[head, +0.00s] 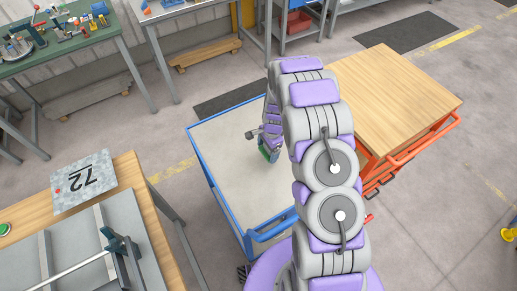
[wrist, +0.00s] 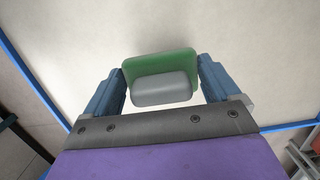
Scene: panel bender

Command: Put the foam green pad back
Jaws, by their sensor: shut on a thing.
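The foam green pad (wrist: 160,67) is between the two blue fingers of my gripper (wrist: 162,85) in the wrist view. It has a green back part and a grey rounded part facing the camera. My gripper is shut on it. In the head view the green pad (head: 266,154) shows as a small patch at the end of my arm, over the pale top of a blue-framed cart (head: 222,150). My arm hides part of the gripper there. I cannot tell whether the pad touches the cart top.
An orange cart with a wooden top (head: 395,90) stands to the right. A green bench (head: 75,45) with tools stands at the upper left. The visible cart top is otherwise clear.

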